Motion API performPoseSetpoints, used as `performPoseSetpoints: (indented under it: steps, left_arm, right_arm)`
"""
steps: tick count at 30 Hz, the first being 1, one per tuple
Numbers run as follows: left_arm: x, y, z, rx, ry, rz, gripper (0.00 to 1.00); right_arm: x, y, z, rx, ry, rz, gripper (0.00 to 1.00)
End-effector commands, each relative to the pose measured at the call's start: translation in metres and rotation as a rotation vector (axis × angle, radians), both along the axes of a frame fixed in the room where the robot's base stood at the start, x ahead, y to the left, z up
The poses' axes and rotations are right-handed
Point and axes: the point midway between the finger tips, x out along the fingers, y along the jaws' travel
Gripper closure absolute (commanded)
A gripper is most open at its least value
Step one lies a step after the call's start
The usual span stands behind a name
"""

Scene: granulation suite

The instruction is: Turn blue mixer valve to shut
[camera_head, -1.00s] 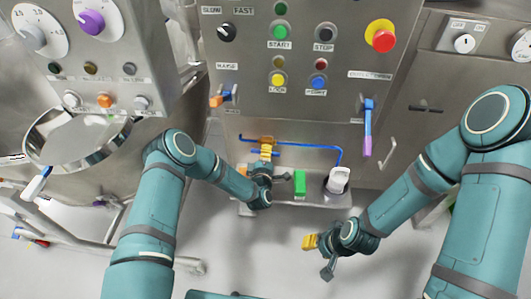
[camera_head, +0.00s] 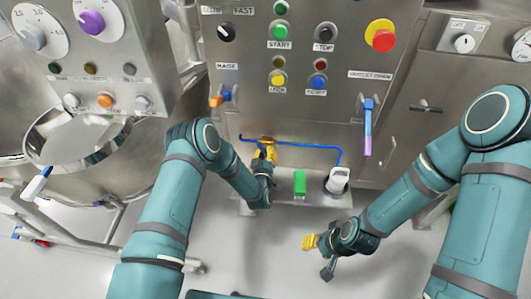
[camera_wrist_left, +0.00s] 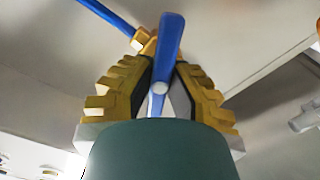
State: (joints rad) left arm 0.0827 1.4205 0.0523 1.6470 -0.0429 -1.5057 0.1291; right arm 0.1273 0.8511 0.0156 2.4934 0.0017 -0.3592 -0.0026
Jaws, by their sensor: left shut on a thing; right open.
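The blue mixer valve handle (camera_wrist_left: 168,45) is a flat blue lever, seen in the left wrist view between my yellow finger pads. An orange-brass fitting (camera_wrist_left: 148,44) shows behind it. My left gripper (camera_head: 264,152) is shut on the handle at the left end of the thin blue pipe (camera_head: 305,146), low on the steel machine front. In the head view my fingers hide most of the handle. My right gripper (camera_head: 310,242) is open and empty, lower right of the ledge, touching nothing.
A green block (camera_head: 300,183) and a white fitting (camera_head: 338,180) are on the ledge right of my left gripper. An orange lever (camera_head: 222,99) and a blue-purple lever (camera_head: 368,128) stick out above. A steel bowl (camera_head: 75,150) stands left. Open floor lies below the ledge.

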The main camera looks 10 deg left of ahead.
Motion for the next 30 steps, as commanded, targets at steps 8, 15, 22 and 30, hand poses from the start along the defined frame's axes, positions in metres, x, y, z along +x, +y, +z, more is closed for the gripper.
performPoseSetpoints:
  steps: [8, 15, 22, 30]
  left_arm:
    - [0.0010, -0.0010, 0.0016, 0.250, 0.004, -0.002, 1.00]
    - [0.0010, -0.0005, 0.0015, 0.413, 0.011, 0.000, 1.00]
    - [0.0011, -0.0004, 0.0016, 0.505, 0.014, 0.000, 1.00]
    - [0.0012, 0.0003, 0.0015, 0.543, 0.015, 0.001, 1.00]
  right_arm:
    - [0.0000, 0.0000, 0.0000, 0.000, 0.000, 0.000, 0.53]
    - [0.0000, 0.0000, 0.0000, 0.000, 0.000, 0.000, 0.53]
    - [0.0000, 0.0000, 0.0000, 0.000, 0.000, 0.000, 0.53]
    - [0.0000, 0.0000, 0.0000, 0.000, 0.000, 0.000, 0.53]
